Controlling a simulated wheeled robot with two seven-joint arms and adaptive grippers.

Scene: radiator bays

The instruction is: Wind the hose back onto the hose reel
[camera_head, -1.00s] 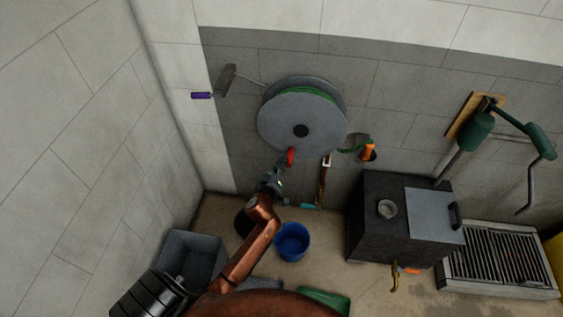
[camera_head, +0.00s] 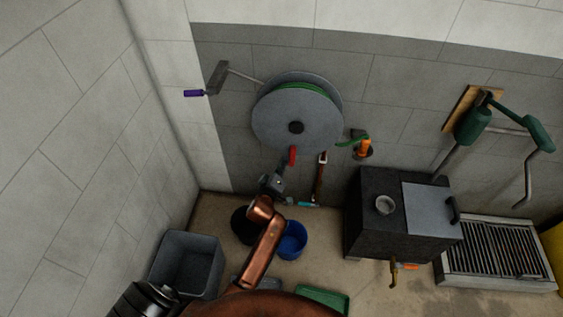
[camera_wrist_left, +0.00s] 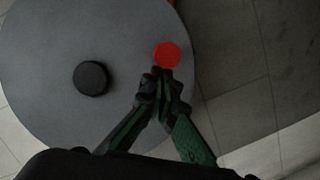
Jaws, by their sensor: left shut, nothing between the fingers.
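The hose reel (camera_head: 270,133) is a big grey disc on the wall with a black hub; green hose (camera_head: 311,87) shows along its rim behind the front disc. A red crank knob (camera_head: 292,155) sticks out low on the disc; it is also in the wrist view (camera_wrist_left: 167,54), right of the hub. A short green hose end leads to an orange nozzle (camera_head: 365,147) right of the reel. My left gripper (camera_head: 284,168) is shut and empty, its fingertips (camera_wrist_left: 160,82) right at the knob's lower edge; I cannot tell whether they touch. My right gripper is out of view.
A blue bucket (camera_head: 293,241), a dark bucket (camera_head: 243,225) and a grey bin (camera_head: 187,263) stand on the floor below. A black box (camera_head: 379,233) and a grated tray (camera_head: 497,252) are at right. A purple-handled scraper-like tool (camera_head: 218,78) hangs upper left.

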